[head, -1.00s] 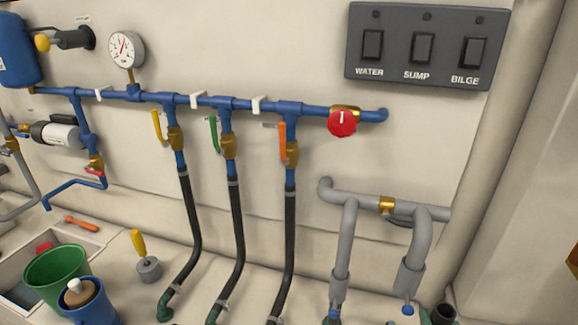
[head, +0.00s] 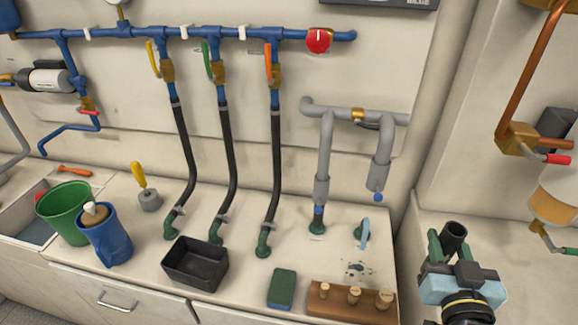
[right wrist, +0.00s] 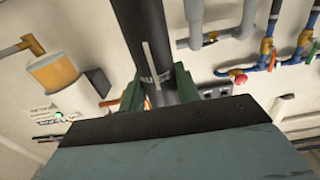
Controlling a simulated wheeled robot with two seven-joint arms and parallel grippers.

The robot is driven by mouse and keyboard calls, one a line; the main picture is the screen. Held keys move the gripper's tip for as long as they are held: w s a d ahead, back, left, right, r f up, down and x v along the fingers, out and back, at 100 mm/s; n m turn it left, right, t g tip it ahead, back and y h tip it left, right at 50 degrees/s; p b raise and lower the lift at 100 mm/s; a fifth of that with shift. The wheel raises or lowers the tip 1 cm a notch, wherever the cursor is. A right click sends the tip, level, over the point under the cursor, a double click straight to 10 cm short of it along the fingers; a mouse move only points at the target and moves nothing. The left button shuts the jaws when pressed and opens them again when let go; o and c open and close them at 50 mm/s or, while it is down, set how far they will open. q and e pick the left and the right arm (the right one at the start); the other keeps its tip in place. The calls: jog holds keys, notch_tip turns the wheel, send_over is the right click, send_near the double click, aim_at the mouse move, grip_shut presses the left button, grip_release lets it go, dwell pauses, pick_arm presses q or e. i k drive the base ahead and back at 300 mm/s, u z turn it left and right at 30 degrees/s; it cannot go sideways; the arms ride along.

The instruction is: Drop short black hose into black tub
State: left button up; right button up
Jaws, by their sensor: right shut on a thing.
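The short black hose (head: 454,236) stands roughly upright in my right gripper (head: 452,252), at the lower right of the head view. The gripper's green fingers are shut on it. In the right wrist view the hose (right wrist: 146,42) rises between the fingers (right wrist: 157,92), with pale marking on its side; its lower end is hidden. The black tub (head: 193,271) is an open, empty-looking box on the counter, left of the gripper and well apart from it. My left gripper is not in view.
A green sponge (head: 282,289) and a wooden block with pegs (head: 335,303) lie between tub and gripper. A blue jug (head: 107,243) and green bucket (head: 64,208) stand left of the tub. Fixed black hoses (head: 229,150) and grey pipes (head: 322,160) rise behind.

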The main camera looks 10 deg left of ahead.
aim_at(206, 269)
jog(key=z, duration=0.05)
jog(key=k, duration=0.7)
jog(key=u, duration=0.75)
jog(key=i, duration=0.85)
jog(key=u, duration=0.3)
